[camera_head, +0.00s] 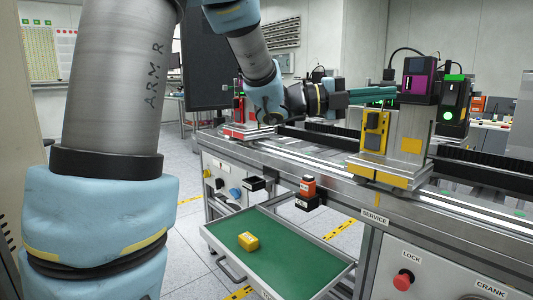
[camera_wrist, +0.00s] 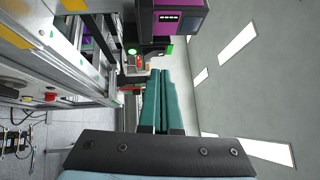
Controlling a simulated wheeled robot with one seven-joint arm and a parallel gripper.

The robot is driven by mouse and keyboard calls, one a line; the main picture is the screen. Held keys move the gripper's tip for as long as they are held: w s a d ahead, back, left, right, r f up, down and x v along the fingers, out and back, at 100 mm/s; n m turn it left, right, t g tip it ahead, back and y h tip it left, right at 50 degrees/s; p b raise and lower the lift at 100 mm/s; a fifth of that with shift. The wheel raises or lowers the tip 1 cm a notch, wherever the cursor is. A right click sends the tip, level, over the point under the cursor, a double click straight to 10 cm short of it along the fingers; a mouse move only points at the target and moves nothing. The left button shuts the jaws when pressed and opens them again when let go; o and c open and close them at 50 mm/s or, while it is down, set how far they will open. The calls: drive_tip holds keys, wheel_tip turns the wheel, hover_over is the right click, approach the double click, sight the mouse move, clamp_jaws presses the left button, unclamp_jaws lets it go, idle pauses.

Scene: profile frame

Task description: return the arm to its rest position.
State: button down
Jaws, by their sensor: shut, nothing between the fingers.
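My arm runs from the left foreground over the top of the head view and down to the wrist above the machine bench. My gripper (camera_head: 393,93) has long teal fingers that point right, toward a purple-faced device on a metal column. In the wrist view the gripper (camera_wrist: 159,72) shows its two teal fingers side by side, closed, with nothing held between them. The purple device (camera_head: 419,86) is close to the fingertips in the head view; I cannot tell whether they touch. It also shows above the fingers in the wrist view (camera_wrist: 178,20).
A bench (camera_head: 290,150) with rails runs across below the arm. A green-lined drawer (camera_head: 285,262) is pulled out, with a yellow block (camera_head: 248,241) on it. A black unit with a green light (camera_head: 449,103) stands beside the column. A dark panel (camera_head: 207,60) stands behind my arm.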

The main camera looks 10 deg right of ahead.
drive_tip(key=w+a+f+n+t+y+p, duration=0.25)
drive_tip(key=w+a+n+t, duration=0.45)
drive_tip(key=w+n+t, duration=0.5)
drive_tip(key=w+a+f+n+t+y+p, duration=0.1)
drive_tip(key=w+a+f+n+y, duration=0.2)
drive_tip(key=a+f+n+y, duration=0.3)
drive_tip(key=w+a+f+n+t+y+p, duration=0.1)
drive_tip(key=w+a+f+n+y, duration=0.3)
drive_tip(key=a, duration=0.5)
drive_tip(key=s+a+f+n+g+y+p, duration=0.1)
drive_tip(key=s+a+f+n+g+y, duration=0.1)
drive_tip(key=s+a+f+n+y, duration=0.25)
drive_tip(key=s+a+f+n+g+y+p, duration=0.1)
drive_tip(key=s+a+f+n+g, duration=0.15)
drive_tip(key=s+a+n, duration=0.45)
drive_tip(key=s+a+f+n+g, duration=0.4)
drive_tip(key=s, duration=0.4)
drive_tip(key=shift+s+a+y+p, duration=0.25)
drive_tip(key=shift+s+y+p, duration=0.1)
drive_tip(key=shift+y+p, duration=0.1)
drive_tip(key=shift+g, duration=0.25)
